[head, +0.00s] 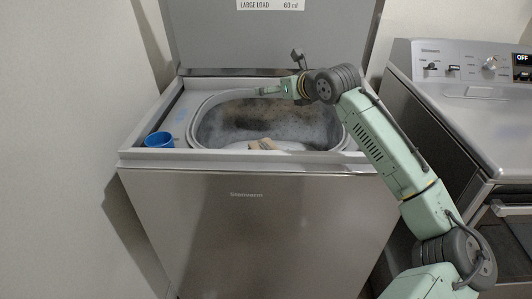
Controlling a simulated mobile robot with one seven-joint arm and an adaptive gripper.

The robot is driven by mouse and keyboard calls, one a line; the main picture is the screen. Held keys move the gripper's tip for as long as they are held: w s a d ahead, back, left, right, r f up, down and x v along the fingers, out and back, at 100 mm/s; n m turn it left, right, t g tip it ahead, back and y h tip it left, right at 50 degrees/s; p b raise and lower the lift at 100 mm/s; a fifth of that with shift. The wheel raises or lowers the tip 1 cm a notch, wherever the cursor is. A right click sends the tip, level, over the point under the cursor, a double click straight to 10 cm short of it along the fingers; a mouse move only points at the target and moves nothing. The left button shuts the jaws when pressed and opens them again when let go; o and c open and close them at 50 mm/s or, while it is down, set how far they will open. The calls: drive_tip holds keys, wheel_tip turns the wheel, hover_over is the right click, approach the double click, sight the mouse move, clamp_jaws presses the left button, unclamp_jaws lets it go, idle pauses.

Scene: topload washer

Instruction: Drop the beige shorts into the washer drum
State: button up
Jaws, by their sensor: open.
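The topload washer (250,195) stands in the middle with its lid raised. Its drum (215,125) is open at the top. A small beige piece of cloth, which looks like the beige shorts (264,144), shows low in the drum opening near the front rim. The rest of it is hidden or too small to make out. My gripper (257,91) is above the back part of the drum opening, pointing left, apart from the cloth. It is open and I see nothing held in it.
A blue cup (158,140) stands on the washer's front left corner. The raised lid (265,40) stands close behind my gripper. A second appliance (470,110) with knobs and a display stands at the right. A wall is close on the left.

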drive_tip(key=v, duration=1.2)
drive_tip(key=shift+a, duration=0.15)
